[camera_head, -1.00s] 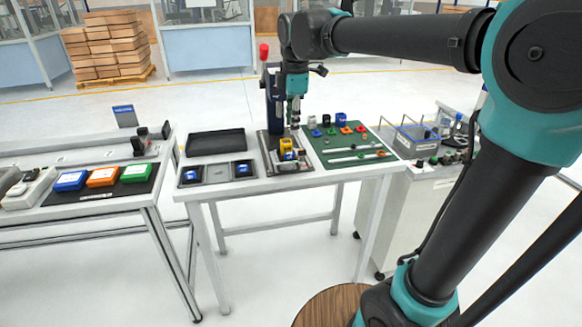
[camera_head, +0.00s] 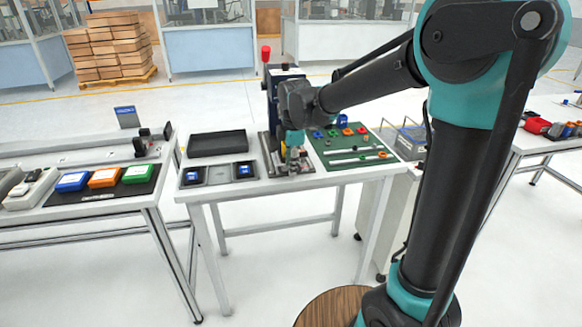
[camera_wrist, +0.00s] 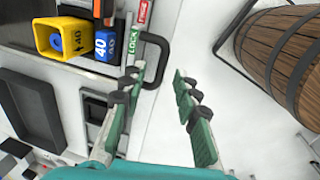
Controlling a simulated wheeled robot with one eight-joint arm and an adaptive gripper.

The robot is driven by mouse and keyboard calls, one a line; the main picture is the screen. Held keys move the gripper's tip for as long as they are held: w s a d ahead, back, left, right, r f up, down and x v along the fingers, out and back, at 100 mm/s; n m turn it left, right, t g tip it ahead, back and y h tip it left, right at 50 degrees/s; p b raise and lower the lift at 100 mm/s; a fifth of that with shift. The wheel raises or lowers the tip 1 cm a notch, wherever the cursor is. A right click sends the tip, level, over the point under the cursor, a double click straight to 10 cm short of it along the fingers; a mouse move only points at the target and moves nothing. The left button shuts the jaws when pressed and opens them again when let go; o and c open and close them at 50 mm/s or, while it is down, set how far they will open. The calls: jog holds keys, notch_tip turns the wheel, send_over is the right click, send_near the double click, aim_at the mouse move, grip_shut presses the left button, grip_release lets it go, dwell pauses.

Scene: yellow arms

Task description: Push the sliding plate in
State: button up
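The sliding plate (camera_wrist: 70,54) is a grey metal plate at the upper left of the wrist view.
The dark press (camera_head: 271,90) with a red knob stands behind the plate. A green mat (camera_head: 335,150) with small parts lies to its right. Dark trays (camera_head: 217,173) lie to its left. A wooden barrel-like stool (camera_wrist: 270,50) stands at the right of the wrist view.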

jog(key=shift+w+f, duration=0.15)
jog(key=shift+f, duration=0.5)
jog(key=shift+c, duration=0.5)
grip_shut()
